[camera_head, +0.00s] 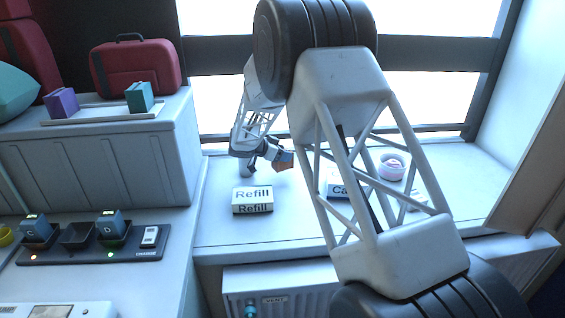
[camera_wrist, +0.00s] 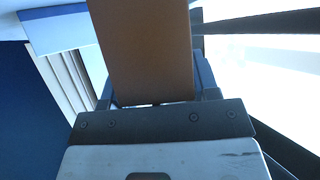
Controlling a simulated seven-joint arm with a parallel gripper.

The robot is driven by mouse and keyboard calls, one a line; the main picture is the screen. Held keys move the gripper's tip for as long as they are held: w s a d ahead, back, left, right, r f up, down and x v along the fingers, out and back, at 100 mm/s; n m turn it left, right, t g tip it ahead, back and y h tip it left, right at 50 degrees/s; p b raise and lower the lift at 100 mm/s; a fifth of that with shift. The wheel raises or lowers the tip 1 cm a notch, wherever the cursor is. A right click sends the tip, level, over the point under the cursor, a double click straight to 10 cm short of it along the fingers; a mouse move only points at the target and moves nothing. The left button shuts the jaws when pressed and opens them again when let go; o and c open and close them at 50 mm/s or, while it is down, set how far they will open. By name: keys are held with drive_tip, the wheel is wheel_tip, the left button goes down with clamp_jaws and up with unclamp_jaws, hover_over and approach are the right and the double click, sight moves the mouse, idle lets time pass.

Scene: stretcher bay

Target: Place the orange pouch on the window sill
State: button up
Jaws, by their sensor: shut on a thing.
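The orange pouch shows as a brown-orange slab (camera_wrist: 145,50) in the wrist view, reaching from my jaws to the top edge of the picture. My gripper (camera_wrist: 155,102) is shut on it. In the head view my gripper (camera_head: 275,158) is small and far off over the back part of the window sill (camera_head: 290,215), and a small orange-brown patch of the pouch (camera_head: 285,163) shows beside it. My arm hides part of the sill. I cannot tell whether the pouch touches the sill.
On the sill stand a white "Refill" box (camera_head: 252,195), a partly hidden box marked "Ca" (camera_head: 338,190) and a round pot (camera_head: 391,166). Bare sill lies between the two boxes. A charging strip (camera_head: 92,245) and red case (camera_head: 136,70) are at left.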

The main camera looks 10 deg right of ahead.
drive_tip(key=shift+f, duration=1.85)
drive_tip(key=shift+f, duration=0.15)
drive_tip(key=o, duration=1)
drive_tip(key=shift+o, duration=0.2)
drive_tip(key=v, duration=1.2)
